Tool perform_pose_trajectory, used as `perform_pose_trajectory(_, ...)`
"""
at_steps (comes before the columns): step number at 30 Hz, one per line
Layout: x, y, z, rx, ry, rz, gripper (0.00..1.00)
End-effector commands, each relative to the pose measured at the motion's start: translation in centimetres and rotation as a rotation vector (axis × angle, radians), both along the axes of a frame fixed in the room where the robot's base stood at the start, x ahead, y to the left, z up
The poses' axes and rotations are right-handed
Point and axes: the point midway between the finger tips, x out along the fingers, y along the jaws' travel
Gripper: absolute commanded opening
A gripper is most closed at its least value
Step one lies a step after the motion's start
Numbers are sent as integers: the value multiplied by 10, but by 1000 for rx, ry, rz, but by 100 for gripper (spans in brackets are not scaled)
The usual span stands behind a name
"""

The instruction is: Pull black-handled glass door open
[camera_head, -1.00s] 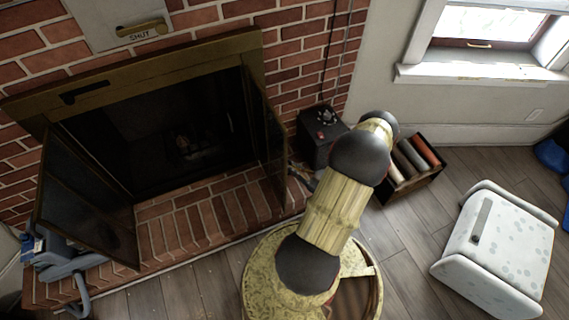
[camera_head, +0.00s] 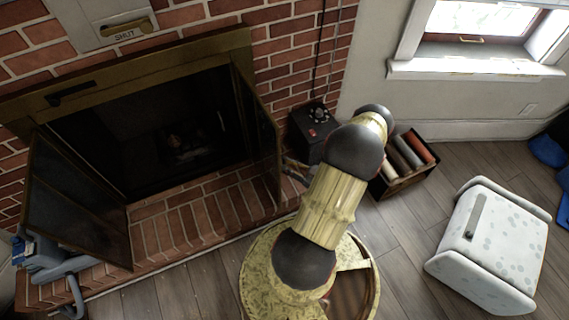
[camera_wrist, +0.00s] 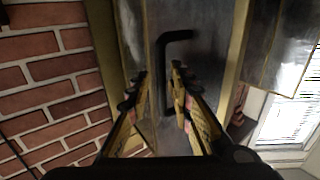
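The fireplace's right glass door (camera_head: 259,125) stands swung outward in the head view. In the wrist view the dark glass panel (camera_wrist: 205,50) fills the middle, with a bent black handle (camera_wrist: 176,36) on it. My gripper (camera_wrist: 159,74) is open, its yellow fingers on either side of the handle's long bar. I cannot tell whether either finger touches the bar. In the head view my arm hides most of the gripper. The left glass door (camera_head: 75,210) also stands swung outward.
A dark box (camera_head: 306,132) stands beside the right door, with a crate of rolls (camera_head: 405,165) to its right. A white spotted bin (camera_head: 490,245) stands on the wooden floor at right. A blue-grey object (camera_head: 55,262) sits by the left door.

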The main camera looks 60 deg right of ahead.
Motion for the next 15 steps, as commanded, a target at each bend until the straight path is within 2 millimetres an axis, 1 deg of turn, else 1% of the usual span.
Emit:
perform_pose_trajectory(10,-3,-2,1,-3,-1,-2,24)
perform_pose_trajectory(13,-11,-2,1,-3,-1,-3,24)
perform_pose_trajectory(15,-21,-2,1,-3,-1,-6,24)
